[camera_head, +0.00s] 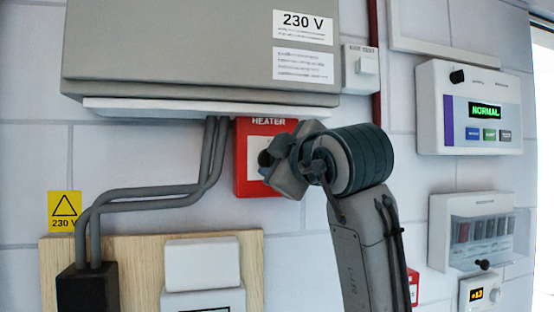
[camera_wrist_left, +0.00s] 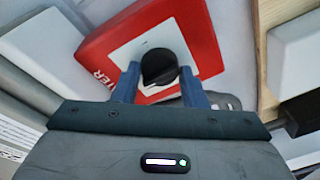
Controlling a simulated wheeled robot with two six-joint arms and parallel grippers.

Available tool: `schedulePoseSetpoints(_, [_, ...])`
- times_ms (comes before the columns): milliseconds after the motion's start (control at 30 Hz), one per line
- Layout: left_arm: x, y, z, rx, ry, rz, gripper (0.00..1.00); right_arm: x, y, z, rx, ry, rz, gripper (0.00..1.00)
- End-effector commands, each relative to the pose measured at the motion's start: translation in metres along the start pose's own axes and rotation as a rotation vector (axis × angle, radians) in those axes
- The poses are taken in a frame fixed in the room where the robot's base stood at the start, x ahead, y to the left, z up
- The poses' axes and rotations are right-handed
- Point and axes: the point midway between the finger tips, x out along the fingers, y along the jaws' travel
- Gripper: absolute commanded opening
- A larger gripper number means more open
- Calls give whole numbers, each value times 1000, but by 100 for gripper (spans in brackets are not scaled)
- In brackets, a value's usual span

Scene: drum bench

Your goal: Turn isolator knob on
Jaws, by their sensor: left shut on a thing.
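The isolator is a red box labelled HEATER (camera_head: 252,186) with a white face, on the wall below the grey 230 V cabinet. Its round black knob (camera_wrist_left: 158,67) is in the middle of the white face in the left wrist view. The red box (camera_wrist_left: 205,42) fills the top middle there. My left gripper (camera_wrist_left: 160,74) has one blue finger on each side of the knob and is shut on it. In the head view my left gripper (camera_head: 268,160) covers much of the box's right side. The knob's exact setting is unclear. My right gripper is not in view.
The grey 230 V cabinet (camera_head: 170,50) overhangs the box closely. Grey conduits (camera_head: 150,196) run at its left to a wooden board (camera_head: 250,262). A white panel reading NORMAL (camera_head: 470,137) and a clear-fronted unit (camera_head: 480,228) are on the right wall.

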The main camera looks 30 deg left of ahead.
Motion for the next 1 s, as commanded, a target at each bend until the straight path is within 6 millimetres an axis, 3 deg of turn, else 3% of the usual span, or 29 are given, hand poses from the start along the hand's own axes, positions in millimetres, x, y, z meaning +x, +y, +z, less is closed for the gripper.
schedulePoseSetpoints(367, [0,-1,1,109,12,18,16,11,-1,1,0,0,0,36])
schedulePoseSetpoints(1000, [0,-3,1,677,67,95,16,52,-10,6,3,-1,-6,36])
